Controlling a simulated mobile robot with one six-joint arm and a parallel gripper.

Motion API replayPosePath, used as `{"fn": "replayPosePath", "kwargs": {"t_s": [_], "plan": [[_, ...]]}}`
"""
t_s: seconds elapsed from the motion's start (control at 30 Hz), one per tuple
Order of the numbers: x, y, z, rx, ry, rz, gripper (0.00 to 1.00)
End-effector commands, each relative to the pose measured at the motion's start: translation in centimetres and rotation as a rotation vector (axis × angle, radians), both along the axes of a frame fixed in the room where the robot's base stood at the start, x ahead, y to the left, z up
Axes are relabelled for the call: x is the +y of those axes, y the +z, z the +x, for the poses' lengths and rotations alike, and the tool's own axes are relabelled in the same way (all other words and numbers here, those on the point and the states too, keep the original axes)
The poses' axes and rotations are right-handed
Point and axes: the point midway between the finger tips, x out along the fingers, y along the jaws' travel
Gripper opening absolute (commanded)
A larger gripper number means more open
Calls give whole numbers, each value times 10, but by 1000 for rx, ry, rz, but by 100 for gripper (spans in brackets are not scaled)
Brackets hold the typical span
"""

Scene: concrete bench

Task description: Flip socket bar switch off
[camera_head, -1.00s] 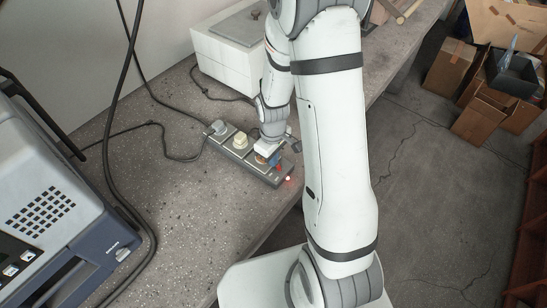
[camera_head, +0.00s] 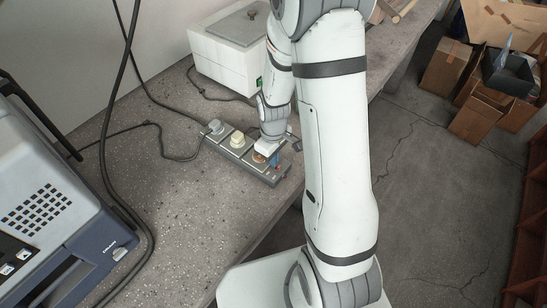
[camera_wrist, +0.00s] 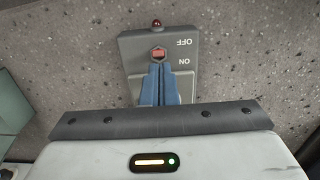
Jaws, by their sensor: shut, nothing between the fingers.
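The grey socket bar (camera_head: 237,153) lies on the concrete bench, with plugs in its sockets. In the wrist view, its end (camera_wrist: 128,52) shows OFF and ON lettering, upside down. A small red switch (camera_wrist: 158,53) shows just beyond my fingertips. The small dark red lamp (camera_wrist: 157,22) at the bar's end shows no glow. My gripper (camera_wrist: 158,68) is shut and empty, its blue fingers together over the ON side, at or very near the switch. Whether they touch it is unclear. In the head view, my gripper (camera_head: 276,160) is partly hidden by my arm.
A grey-blue machine (camera_head: 50,200) stands at the left with black cables (camera_head: 123,80) beside it. A white box (camera_head: 228,58) stands behind the bar. The bench (camera_head: 175,220) in front is clear. Cardboard boxes (camera_head: 447,66) are on the floor at the right.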

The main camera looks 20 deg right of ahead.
Motion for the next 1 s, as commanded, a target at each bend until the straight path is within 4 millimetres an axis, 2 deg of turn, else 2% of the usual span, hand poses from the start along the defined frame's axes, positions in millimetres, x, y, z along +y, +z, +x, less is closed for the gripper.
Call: {"fn": "replayPosePath", "kwargs": {"t_s": [0.43,0.83,1.0], "plan": [[0,16,0,-1,0,0,0],[-1,18,0,-1,0,1,0],[-7,37,-7,-1,-1,0,0]]}}
